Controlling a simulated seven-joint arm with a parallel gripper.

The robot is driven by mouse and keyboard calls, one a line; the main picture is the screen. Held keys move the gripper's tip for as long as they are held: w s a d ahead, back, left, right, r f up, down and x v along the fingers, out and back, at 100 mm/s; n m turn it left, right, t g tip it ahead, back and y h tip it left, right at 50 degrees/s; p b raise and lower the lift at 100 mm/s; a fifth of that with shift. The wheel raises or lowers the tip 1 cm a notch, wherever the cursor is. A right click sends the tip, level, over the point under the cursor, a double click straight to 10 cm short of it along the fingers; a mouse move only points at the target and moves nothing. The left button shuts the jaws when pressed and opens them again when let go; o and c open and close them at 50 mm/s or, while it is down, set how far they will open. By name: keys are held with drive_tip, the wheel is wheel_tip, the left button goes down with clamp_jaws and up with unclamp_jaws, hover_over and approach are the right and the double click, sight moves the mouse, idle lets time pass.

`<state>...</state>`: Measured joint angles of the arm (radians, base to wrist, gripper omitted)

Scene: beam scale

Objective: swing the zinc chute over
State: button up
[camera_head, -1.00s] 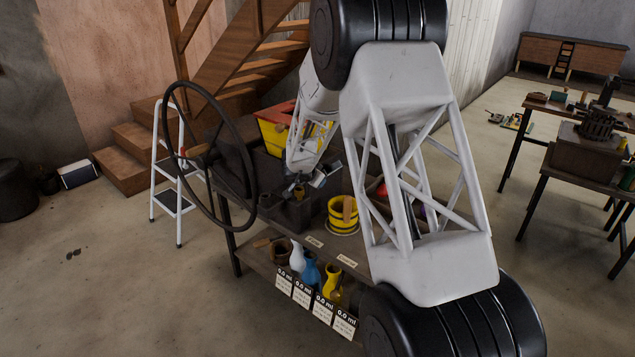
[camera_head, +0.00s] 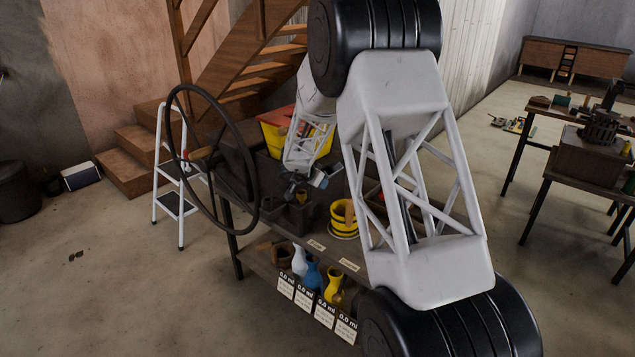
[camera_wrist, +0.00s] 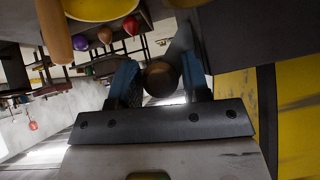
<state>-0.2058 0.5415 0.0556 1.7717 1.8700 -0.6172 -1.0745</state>
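My gripper (camera_head: 318,180) is over the bench, small and partly hidden in the head view. In the wrist view, its two blue-padded fingers (camera_wrist: 160,85) stand either side of a round brown knob (camera_wrist: 161,78). The knob fills most of the gap; I cannot tell whether the pads press on it. A grey tapered piece (camera_wrist: 184,42) shows just beyond the knob and may be the zinc chute. I cannot pick out the chute for certain in the head view.
A large dark hoop with a handle (camera_head: 203,154) stands at the bench's left end. A yellow-and-black pot (camera_head: 343,228) is right of dark blocks (camera_head: 297,214). Several vases, including a blue one (camera_head: 312,275), stand on the lower shelf. A white stepladder (camera_head: 158,190) is behind the hoop.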

drive_tip(key=shift+o, duration=1.3)
drive_tip(key=shift+s+d+f+t, duration=0.15)
drive_tip(key=shift+s+f+t, duration=0.05)
drive_tip(key=shift+t, duration=0.1)
